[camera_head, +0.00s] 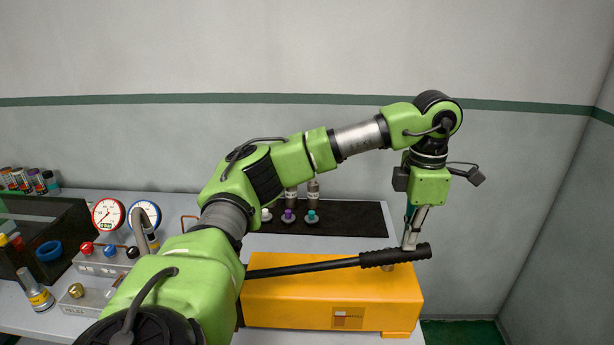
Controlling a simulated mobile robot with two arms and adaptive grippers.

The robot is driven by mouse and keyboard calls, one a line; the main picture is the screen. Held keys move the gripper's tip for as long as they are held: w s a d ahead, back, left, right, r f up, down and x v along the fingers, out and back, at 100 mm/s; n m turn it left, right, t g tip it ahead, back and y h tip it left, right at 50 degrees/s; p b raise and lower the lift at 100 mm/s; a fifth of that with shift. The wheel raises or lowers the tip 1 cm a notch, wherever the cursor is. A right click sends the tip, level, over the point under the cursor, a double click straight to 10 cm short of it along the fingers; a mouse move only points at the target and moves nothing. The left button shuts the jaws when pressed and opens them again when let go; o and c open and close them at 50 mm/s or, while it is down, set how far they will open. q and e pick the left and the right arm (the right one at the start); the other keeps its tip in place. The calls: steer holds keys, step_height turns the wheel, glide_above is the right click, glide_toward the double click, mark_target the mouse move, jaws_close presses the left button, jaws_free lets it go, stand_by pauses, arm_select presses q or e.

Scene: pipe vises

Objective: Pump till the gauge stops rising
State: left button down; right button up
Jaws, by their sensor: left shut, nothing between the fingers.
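A yellow pump box (300,290) stands on the bench at the front right. Its black lever (310,267) lies low and nearly level above the box, with a thick dark grip (412,254) at its right end. My left gripper (408,247) points down, shut, with its tips at the grip; I cannot tell if they touch it. A red-rimmed gauge (108,215) and a blue-rimmed gauge (144,217) stand at the left. Their needles are too small to read surely. The lever's left end is hidden behind my arm. My right gripper is not in view.
A manifold block (100,262) with red, blue and black knobs sits below the gauges. A dark bin (70,221) is at the far left, with several small bottles behind it. A black mat (350,219) with bottles and coloured stoppers lies behind the pump.

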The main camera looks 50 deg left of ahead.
mark_target(410, 257)
arm_select(q)
steer(key=shift+s, duration=0.1)
steer(key=shift+f, duration=0.1)
steer(key=shift+w+d+f+b, duration=0.15)
steer(key=shift+f+b, duration=0.3)
steer(key=shift+f, duration=0.35)
steer(key=shift+w+d+f+b, duration=0.1)
steer(key=shift+w+f+b, duration=0.1)
steer(key=shift+f+b, duration=0.4)
steer(key=shift+w+d+f+b, duration=0.15)
steer(key=shift+f+b, duration=0.15)
steer(key=shift+f, duration=0.65)
steer(key=shift+s+a, duration=0.1)
steer(key=shift+w+f+b, duration=0.15)
steer(key=shift+f+b, duration=0.6)
steer(key=shift+f, duration=0.4)
steer(key=shift+w+f+b, duration=0.1)
steer(key=shift+f+b, duration=0.6)
steer(key=shift+f, duration=0.45)
steer(key=shift+d, duration=0.2)
